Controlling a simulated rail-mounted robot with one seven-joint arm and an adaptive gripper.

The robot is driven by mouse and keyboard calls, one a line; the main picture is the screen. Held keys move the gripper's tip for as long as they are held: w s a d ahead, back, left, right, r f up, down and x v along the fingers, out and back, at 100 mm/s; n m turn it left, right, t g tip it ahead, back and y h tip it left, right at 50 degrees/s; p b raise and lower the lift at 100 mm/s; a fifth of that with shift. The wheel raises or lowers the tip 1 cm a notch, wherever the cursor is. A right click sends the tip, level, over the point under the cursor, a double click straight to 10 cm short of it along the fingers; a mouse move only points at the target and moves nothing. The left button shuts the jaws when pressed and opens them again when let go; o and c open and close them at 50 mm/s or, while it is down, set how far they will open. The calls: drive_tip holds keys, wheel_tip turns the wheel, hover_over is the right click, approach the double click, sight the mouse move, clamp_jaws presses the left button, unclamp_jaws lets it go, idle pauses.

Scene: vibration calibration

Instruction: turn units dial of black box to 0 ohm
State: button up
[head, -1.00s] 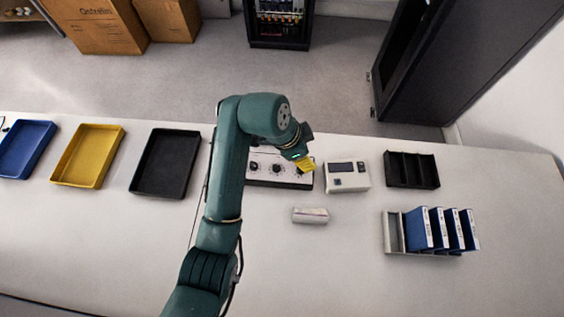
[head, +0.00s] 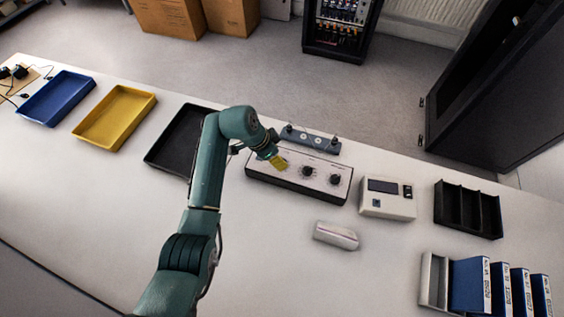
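The black box (head: 322,189) has a pale top panel and dark sides and lies on the white table. Two black dials show on its panel, a middle dial (head: 307,171) and a right dial (head: 335,180). The dial markings are too small to read. My gripper (head: 280,162), with yellow fingertips, is over the left part of the panel and hides what is under it. I cannot tell whether it touches a dial there. Its finger gap is too small to make out.
A grey bar with terminals (head: 311,140) stands behind the box. A white meter (head: 388,199) is to its right, and a small pale block (head: 336,236) lies in front. A black tray (head: 172,157) is to the left. The table's front middle is clear.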

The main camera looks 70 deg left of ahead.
drive_tip(key=b+x, duration=0.1)
drive_tip(key=x, duration=0.3)
drive_tip(key=shift+f, duration=0.3)
drive_tip(key=shift+c, duration=0.3)
clamp_jaws()
